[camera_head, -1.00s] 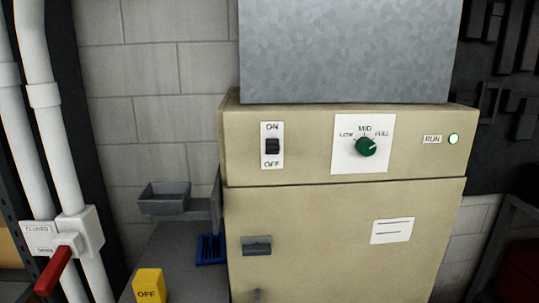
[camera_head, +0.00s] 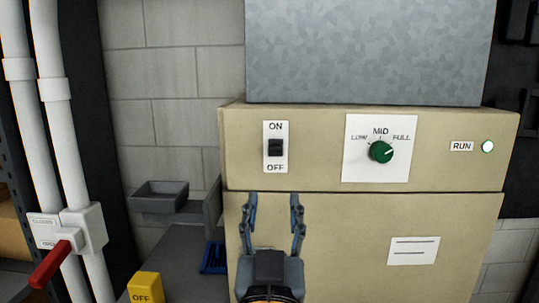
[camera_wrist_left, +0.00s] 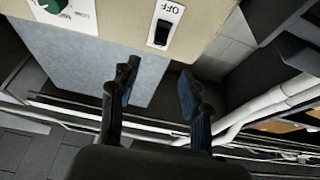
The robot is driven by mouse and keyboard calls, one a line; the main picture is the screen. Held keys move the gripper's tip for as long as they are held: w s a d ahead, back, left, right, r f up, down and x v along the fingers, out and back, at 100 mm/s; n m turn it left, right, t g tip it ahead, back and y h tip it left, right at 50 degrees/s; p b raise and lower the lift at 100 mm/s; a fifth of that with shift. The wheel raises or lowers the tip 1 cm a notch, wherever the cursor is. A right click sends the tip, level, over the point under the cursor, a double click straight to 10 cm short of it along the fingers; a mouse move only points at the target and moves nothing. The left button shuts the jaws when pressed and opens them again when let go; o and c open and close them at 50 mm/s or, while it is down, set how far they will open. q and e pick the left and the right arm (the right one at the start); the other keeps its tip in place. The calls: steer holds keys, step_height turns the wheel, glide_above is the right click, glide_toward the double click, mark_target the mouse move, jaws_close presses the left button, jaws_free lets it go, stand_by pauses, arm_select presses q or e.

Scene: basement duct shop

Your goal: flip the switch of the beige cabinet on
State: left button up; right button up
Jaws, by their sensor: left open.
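The beige cabinet (camera_head: 330,230) fills the right and middle of the head view. Its black switch (camera_head: 275,148) sits on a white plate marked ON above and OFF below; I cannot tell which way it is set. My left gripper (camera_head: 272,202) is open and empty, its fingers pointing up below the switch and apart from it in the picture. In the left wrist view the image is turned over: the switch (camera_wrist_left: 161,33) is at the top, beyond the open fingers of the left gripper (camera_wrist_left: 158,76). My right gripper is not in view.
Right of the switch are a green dial (camera_head: 381,152) and a lit RUN lamp (camera_head: 488,146). A grey duct (camera_head: 370,50) rises above. At left are white pipes with a red lever (camera_head: 50,264), a grey bin (camera_head: 160,195) and a yellow OFF block (camera_head: 145,288).

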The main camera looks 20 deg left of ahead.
mark_target(275, 150)
arm_select(q)
steer(key=p+x, duration=0.5)
steer(key=x, duration=0.8)
steer(key=shift+s+r, duration=0.1)
steer(key=shift+w+a, duration=0.15)
steer(key=shift+w, duration=0.2)
